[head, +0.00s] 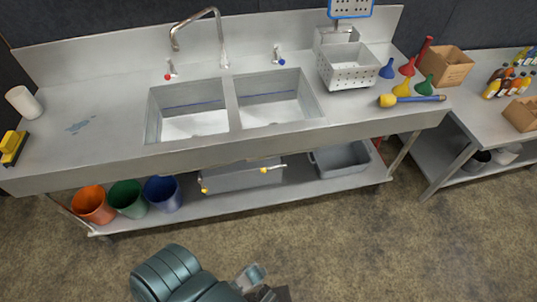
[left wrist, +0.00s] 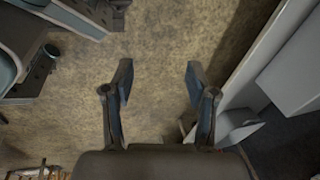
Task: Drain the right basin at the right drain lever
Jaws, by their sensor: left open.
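In the head view, the right basin (head: 290,86) is the right half of a steel double sink, with a blue line on its back wall. I cannot tell how much liquid is in it. The right drain lever (head: 273,168) is a thin rod with a yellow tip below the counter front, under the right basin. A similar left lever (head: 203,186) is further left. My left arm comes in at the bottom, well short of the levers. In the left wrist view my left gripper (left wrist: 158,67) is open and empty over the floor. My right gripper is not visible.
The left basin (head: 157,112) adjoins the right one. Buckets (head: 128,197) and a grey tub (head: 340,160) stand on the lower shelf (head: 235,203). A perforated basket (head: 347,70), funnels and a yellow-headed tool (head: 410,100) occupy the counter's right end. The floor in front is clear.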

